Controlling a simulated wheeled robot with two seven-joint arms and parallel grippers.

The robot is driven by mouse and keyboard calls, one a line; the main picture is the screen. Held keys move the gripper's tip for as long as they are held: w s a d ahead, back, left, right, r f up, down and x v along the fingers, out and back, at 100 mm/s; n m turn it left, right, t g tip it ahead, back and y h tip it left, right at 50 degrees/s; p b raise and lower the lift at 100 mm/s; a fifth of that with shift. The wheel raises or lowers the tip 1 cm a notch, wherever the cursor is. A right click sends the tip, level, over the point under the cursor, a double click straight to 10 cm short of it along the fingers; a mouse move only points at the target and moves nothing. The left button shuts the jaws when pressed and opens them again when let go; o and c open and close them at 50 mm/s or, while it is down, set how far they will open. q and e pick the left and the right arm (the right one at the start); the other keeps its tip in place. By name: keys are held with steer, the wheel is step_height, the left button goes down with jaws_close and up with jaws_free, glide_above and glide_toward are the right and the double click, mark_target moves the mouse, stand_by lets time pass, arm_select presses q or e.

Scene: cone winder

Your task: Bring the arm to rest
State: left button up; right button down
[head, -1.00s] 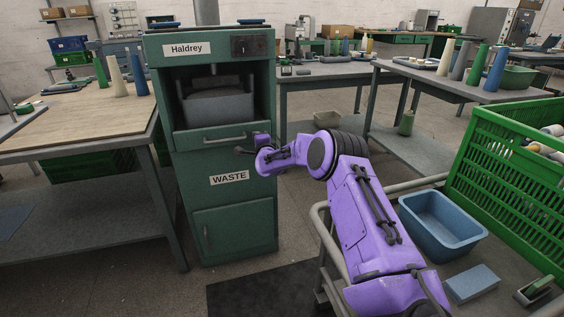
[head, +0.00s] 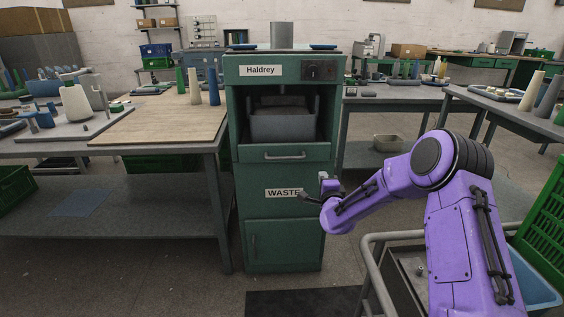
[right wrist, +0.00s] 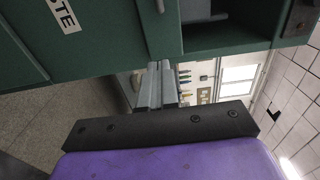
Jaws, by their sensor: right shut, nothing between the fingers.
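My right arm, purple, reaches in from the lower right in the head view. Its right gripper (head: 323,187) is in front of the green Haldrey cabinet (head: 283,225), beside the WASTE label. In the right wrist view the two grey fingers (right wrist: 162,86) lie together, with nothing between them. The cabinet front (right wrist: 95,35) fills the top of that view, turned on its side. I cannot tell the exact gap between fingers and cabinet. My left gripper is in neither view.
A wooden-topped table (head: 160,118) with cones stands left of the cabinet. A metal rail (head: 385,238) and a blue tub (head: 533,280) are near my right arm at lower right, with a green crate (head: 545,220) at the right edge.

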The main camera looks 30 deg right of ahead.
steer(key=s+a+f+n+g+y, duration=0.2)
steer(key=s+a+f+n+g, duration=0.2)
steer(key=s+a+f+n, duration=0.6)
steer(key=s+a+f+n+g+y, duration=0.35)
steer(key=s+a+f, duration=0.55)
steer(key=s+f, duration=0.45)
steer(key=s+a+f+n+g, duration=0.2)
steer(key=s+f, duration=0.2)
steer(key=s, duration=0.4)
steer(key=s+a+f+n+g, duration=0.2)
steer(key=s+f+g, duration=0.15)
steer(key=s, duration=0.45)
step_height(320, 180, up, 15)
steer(key=p, duration=1.5)
steer(key=shift+s+d+f+t, duration=0.15)
steer(key=shift+s+f+t, duration=0.05)
steer(key=shift+s+t, duration=0.1)
